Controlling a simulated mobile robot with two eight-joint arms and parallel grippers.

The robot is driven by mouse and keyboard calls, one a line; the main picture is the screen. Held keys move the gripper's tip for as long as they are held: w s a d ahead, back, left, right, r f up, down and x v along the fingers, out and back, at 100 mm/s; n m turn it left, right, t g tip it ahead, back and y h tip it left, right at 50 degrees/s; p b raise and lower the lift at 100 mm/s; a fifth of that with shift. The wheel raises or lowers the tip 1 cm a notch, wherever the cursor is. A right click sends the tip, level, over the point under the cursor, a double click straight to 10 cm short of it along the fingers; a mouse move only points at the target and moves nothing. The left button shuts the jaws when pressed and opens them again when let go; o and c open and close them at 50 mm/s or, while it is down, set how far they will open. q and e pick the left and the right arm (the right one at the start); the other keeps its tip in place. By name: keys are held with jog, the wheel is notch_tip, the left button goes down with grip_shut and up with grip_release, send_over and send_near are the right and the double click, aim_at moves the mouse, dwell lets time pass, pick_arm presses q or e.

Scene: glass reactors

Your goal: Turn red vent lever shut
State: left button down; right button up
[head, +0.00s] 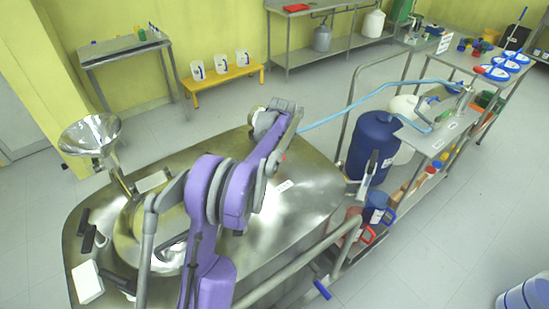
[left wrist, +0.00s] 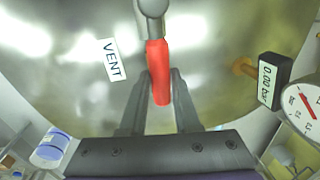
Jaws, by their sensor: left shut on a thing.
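The red vent lever (left wrist: 158,62) hangs from a grey valve stem (left wrist: 152,8) in the left wrist view. My left gripper (left wrist: 160,76) is closed around its lower part, one finger on each side, and the lever's end shows between the fingers. A VENT label (left wrist: 115,60) is on the steel lid (left wrist: 60,60) to the left. In the head view my purple left arm reaches over the steel reactor (head: 313,195). The arm hides most of the gripper and lever there; a small red spot shows by its end. My right gripper is not in view.
A steel funnel (head: 90,134) rises at the lid's left. A cart with a blue drum (head: 372,145) stands right of the reactor.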

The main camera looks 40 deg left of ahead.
pick_arm(q)
jog(key=d+m, duration=0.1)
jog(key=s+m+b, duration=0.1)
jog(key=shift+d+m, duration=0.4)
jog(key=shift+s+d+m+t+b, duration=0.35)
jog(key=shift+s+d+m, duration=0.15)
jog(key=shift+m, duration=0.4)
jog(key=m, duration=0.1)
jog(key=s+d+m, duration=0.1)
jog(key=m, duration=0.1)
jog(key=s+m+h+b, duration=0.1)
jog(key=shift+s+d, duration=0.2)
jog(key=shift+d, duration=0.15)
jog(key=m, duration=0.1)
jog(key=s+m, duration=0.2)
jog(key=m, duration=0.1)
jog(key=shift+s+d+t+h+b, duration=0.25)
jog(key=shift+d+h+b, duration=0.05)
jog(key=shift+s+m, duration=0.8)
jog(key=shift+m, duration=0.4)
jog(key=shift+s+a+m+h, duration=0.25)
jog(key=shift+s+m, duration=0.55)
jog(key=shift+m, duration=0.4)
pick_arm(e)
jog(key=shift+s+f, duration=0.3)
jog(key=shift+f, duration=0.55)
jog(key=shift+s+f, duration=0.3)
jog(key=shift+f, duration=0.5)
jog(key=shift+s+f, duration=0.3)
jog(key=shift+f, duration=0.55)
